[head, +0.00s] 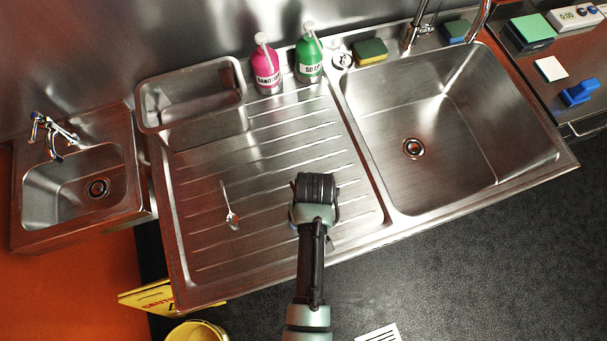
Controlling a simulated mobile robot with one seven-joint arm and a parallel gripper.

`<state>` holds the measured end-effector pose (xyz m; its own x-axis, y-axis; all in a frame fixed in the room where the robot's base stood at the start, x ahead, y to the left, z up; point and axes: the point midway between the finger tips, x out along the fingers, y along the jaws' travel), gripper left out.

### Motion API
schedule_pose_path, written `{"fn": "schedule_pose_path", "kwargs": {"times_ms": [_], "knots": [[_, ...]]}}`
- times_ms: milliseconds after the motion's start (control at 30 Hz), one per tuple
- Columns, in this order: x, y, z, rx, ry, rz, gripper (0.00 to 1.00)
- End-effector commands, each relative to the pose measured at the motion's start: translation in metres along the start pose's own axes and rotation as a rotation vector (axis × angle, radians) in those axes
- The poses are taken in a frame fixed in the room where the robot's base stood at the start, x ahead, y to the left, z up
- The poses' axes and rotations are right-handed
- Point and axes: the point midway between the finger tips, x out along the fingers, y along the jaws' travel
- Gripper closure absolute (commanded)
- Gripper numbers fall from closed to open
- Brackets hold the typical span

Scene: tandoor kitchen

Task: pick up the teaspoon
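The teaspoon (229,207) is a small silver spoon. It lies on the ridged steel drainboard (270,155), left of my gripper, with its bowl toward the front edge and its thin handle pointing to the back. My gripper (316,186) is over the right part of the drainboard, to the right of the teaspoon and apart from it. I see the dark top of the gripper and wrist from above. The fingers are hidden, so their opening does not show.
A steel tray (190,93) sits at the drainboard's back left. Pink sanitizer (266,70) and green soap (309,60) bottles stand along the back. A deep sink (450,120) is on the right. A yellow bucket (197,331) is on the floor below. The drainboard around the teaspoon is clear.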

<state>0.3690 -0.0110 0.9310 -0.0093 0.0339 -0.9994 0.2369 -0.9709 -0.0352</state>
Motion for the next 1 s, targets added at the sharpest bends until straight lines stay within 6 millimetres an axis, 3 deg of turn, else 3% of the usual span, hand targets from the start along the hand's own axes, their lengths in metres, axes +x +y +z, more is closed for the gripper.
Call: {"fn": "schedule_pose_path", "kwargs": {"times_ms": [267, 667, 1000], "knots": [[0.0032, 0.0, -0.0004, 0.0, 0.001, 0.0, 0.3], [0.0029, 0.0, -0.0004, 0.0, 0.001, 0.0, 1.0], [0.002, 0.0, -0.0006, 0.0, 0.002, 0.0, 1.0]]}}
